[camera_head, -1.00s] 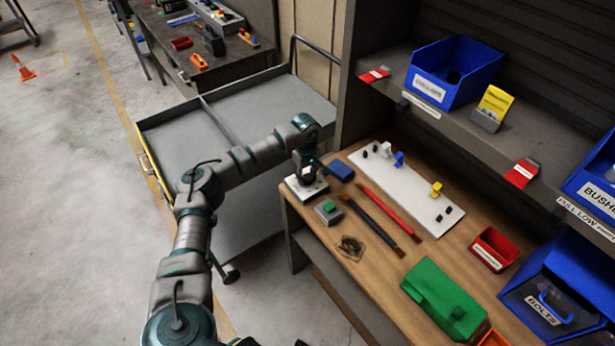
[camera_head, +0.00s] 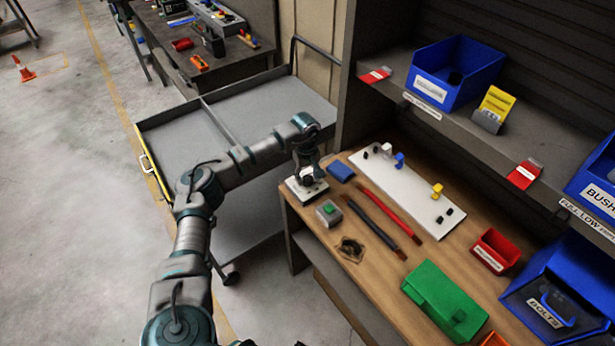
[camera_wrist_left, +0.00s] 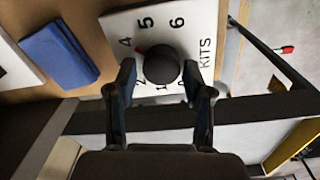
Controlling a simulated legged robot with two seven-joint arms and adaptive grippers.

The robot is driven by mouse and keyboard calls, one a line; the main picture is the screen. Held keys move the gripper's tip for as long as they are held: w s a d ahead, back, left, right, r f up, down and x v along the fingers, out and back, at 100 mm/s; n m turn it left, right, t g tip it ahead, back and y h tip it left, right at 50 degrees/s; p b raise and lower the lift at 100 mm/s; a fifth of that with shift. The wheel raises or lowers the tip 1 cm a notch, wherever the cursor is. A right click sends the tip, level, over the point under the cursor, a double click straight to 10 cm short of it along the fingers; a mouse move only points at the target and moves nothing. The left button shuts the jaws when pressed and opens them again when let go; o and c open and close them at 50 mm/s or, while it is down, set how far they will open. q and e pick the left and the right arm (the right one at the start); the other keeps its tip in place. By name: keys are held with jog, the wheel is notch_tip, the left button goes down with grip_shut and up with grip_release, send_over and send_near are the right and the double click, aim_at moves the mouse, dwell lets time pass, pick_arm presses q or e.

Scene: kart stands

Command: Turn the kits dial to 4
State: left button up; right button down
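The kits dial is a round black knob (camera_wrist_left: 162,66) on a white plate (camera_wrist_left: 186,15) marked KITS with numbers around it. In the left wrist view a small red mark at the knob's edge points about toward the 4. My left gripper (camera_wrist_left: 161,72) has its two fingers apart, one on each side of the knob, with a visible gap to it. In the head view the left gripper (camera_head: 307,172) is over the white dial plate (camera_head: 308,192) at the bench's near left corner, and hides part of the knob. My right gripper is not in view.
A blue block (camera_head: 341,172) lies right beside the dial plate. A grey box with a green button (camera_head: 329,212) stands in front. Red (camera_head: 386,213) and dark (camera_head: 372,226) bars, a white pegged board (camera_head: 405,190) and a green box (camera_head: 444,298) share the bench. A grey cart (camera_head: 262,98) stands behind.

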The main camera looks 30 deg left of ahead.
aim_at(306, 177)
pick_arm(q)
jog(key=shift+f, duration=0.15)
notch_tip(306, 177, up, 12)
jog(key=shift+a, duration=0.2)
dwell(0.4)
jog(key=shift+s+f, duration=0.1)
